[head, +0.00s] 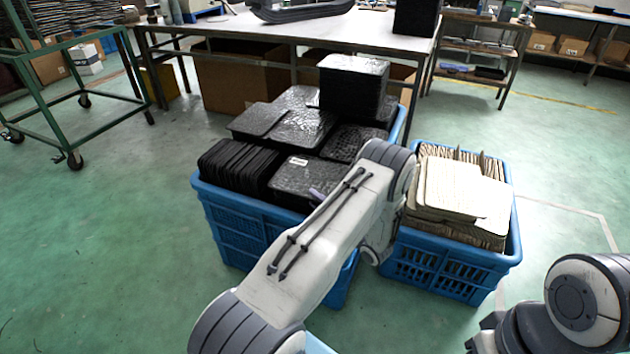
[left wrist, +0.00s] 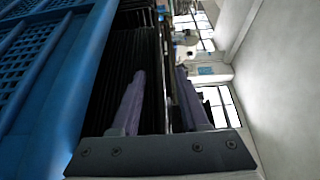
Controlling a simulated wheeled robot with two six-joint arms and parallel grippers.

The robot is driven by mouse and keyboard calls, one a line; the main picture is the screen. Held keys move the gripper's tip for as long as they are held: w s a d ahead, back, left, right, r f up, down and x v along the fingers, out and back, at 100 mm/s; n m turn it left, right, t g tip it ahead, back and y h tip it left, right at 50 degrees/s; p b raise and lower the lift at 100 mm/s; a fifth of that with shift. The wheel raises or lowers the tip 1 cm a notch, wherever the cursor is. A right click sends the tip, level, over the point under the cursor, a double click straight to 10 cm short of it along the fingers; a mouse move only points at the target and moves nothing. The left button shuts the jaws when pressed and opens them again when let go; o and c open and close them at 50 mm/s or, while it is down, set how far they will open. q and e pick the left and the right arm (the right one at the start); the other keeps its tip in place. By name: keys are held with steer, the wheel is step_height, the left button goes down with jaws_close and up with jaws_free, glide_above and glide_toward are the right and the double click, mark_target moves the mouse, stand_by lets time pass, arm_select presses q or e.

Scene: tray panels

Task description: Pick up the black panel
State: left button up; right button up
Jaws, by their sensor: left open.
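Black panels (head: 303,178) fill a blue crate (head: 225,205) in the head view. Some stand on edge in a row (head: 238,168) at the left, and others lie flat in stacks. My left gripper (left wrist: 160,75) is open, with its two purple fingers apart. In the left wrist view, dark panel edges (left wrist: 122,75) show beside and between the fingers. I cannot tell whether a panel is between them or just beyond. In the head view my left arm hides most of this gripper; a bit of purple finger shows over the black panels. My right gripper is not seen.
A second blue crate (head: 440,262) with pale beige panels (head: 463,190) stands to the right. A white-topped table (head: 240,31) is behind the crates. A green cart frame (head: 85,95) stands at the left. The green floor (head: 95,240) at the left is clear.

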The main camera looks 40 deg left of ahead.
arm_select(q)
jaws_close()
stand_by(1.4)
